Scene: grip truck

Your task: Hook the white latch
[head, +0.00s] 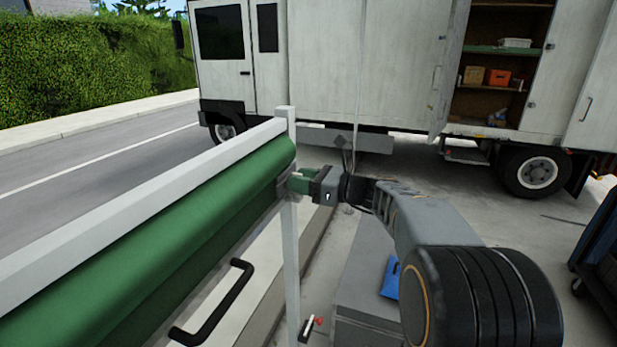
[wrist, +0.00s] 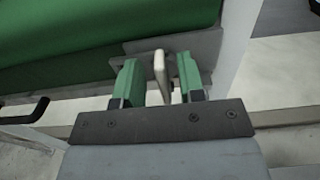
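The white latch (wrist: 161,76) shows in the wrist view as a small pale bar standing out from a grey plate (wrist: 200,46) at the end of the green roll. My gripper (wrist: 160,82) has its two green fingers apart, one on each side of the latch, with a gap on both sides. In the head view my gripper (head: 293,181) is at the right end of the green roll (head: 150,250), beside the white post (head: 290,240). The latch itself is hard to make out in the head view, hidden by the gripper and post.
A white rail (head: 130,210) runs above the roll, and a black handle (head: 215,305) sticks out below it. A white truck (head: 330,60) with open shelves stands behind. A grey box with a blue item (head: 390,278) lies below my arm. A blue cart (head: 598,245) stands at right.

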